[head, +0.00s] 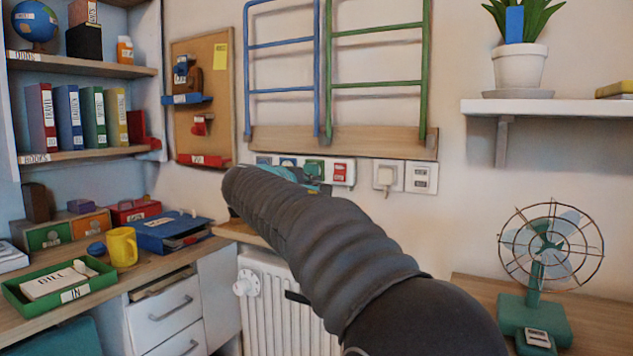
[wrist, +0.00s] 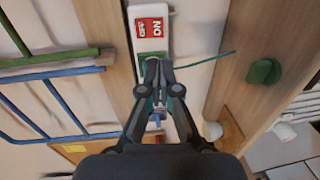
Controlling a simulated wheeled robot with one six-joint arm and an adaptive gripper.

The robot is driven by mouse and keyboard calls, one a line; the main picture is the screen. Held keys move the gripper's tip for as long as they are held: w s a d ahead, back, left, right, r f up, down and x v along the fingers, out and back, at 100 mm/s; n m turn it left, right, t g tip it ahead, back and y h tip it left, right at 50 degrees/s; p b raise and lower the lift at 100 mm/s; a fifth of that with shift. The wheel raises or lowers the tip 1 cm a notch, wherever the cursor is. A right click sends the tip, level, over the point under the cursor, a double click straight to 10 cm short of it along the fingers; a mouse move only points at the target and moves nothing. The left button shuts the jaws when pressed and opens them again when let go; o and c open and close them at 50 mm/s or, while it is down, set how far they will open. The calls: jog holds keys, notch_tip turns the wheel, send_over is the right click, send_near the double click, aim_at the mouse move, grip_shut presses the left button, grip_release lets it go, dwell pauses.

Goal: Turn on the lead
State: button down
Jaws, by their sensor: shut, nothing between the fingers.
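The lead appears as a white power strip (head: 351,173) on the wall below the blue and green racks. Its red piece (head: 340,173) with white lettering is at the right end. In the wrist view the strip (wrist: 166,39) runs away from me, with the red piece (wrist: 152,25) at the top and a green piece (wrist: 151,58) just below it. My gripper (wrist: 158,64) is shut and empty, its tips over or beside the green piece; contact cannot be told. In the head view my arm hides most of the gripper and part of the strip.
A white wall socket (head: 386,177) and a switch plate (head: 421,177) are right of the strip. A wooden rail (head: 340,141) runs above it and a radiator (head: 290,310) stands below. In the wrist view a green knob-like object (wrist: 264,72) sits on wood at right.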

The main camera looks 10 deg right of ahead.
aim_at(339, 180)
jog(key=p+x, duration=0.2)
jog(key=x, duration=1)
jog(key=shift+d, duration=0.1)
